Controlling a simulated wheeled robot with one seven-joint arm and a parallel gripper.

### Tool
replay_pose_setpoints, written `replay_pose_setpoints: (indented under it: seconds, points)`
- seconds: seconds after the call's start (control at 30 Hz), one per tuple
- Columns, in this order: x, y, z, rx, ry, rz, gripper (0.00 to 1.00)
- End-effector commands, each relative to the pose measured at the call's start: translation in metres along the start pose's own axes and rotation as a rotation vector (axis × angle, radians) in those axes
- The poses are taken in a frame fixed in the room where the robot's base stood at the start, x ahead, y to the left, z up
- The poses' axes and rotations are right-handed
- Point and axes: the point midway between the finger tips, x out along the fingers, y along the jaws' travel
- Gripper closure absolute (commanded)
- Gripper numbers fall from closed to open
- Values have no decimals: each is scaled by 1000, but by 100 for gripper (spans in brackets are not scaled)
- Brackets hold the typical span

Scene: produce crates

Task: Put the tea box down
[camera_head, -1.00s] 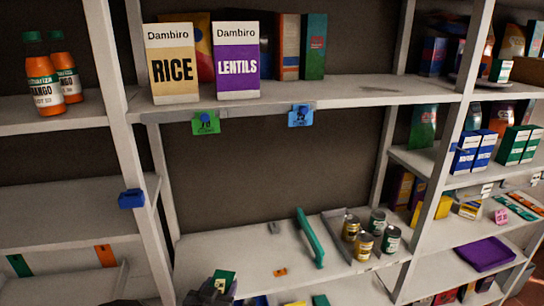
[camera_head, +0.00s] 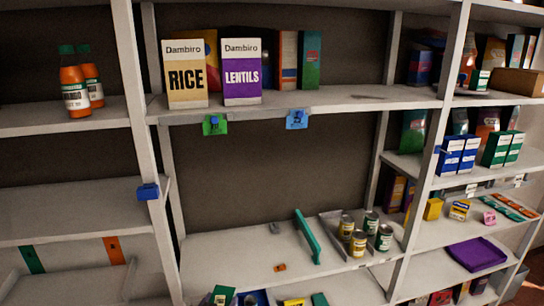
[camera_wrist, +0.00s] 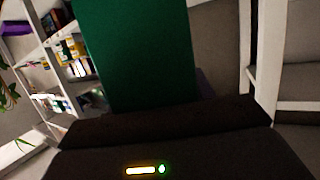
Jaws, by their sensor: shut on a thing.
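The green tea box (camera_wrist: 145,50) fills the upper middle of the wrist view, close to the camera. My gripper (camera_wrist: 160,112) is shut on it; the dark gripper body crosses the bottom of that view and the fingertips are hard to make out. In the head view a small green box top (camera_head: 222,294) shows at the bottom edge, probably the same tea box, mostly cut off. What lies under the box is hidden.
A shelf (camera_head: 235,250) has clear room left of a teal divider (camera_head: 307,236); several cans (camera_head: 358,243) stand right of it. A small orange item (camera_head: 280,267) lies there. Rice (camera_head: 187,75) and lentils (camera_head: 241,73) boxes stand above. A purple tray (camera_head: 477,254) is at right.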

Motion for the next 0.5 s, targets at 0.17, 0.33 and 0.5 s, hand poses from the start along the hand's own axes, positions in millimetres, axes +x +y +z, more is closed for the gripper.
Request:
replay_pose_setpoints:
  seconds: [0.17, 0.33, 0.5]
  points:
    - [8, 8, -1, 2, 0, 6, 71]
    - [19, 19, -1, 3, 0, 11, 71]
    - [33, 32, -2, 3, 0, 12, 71]
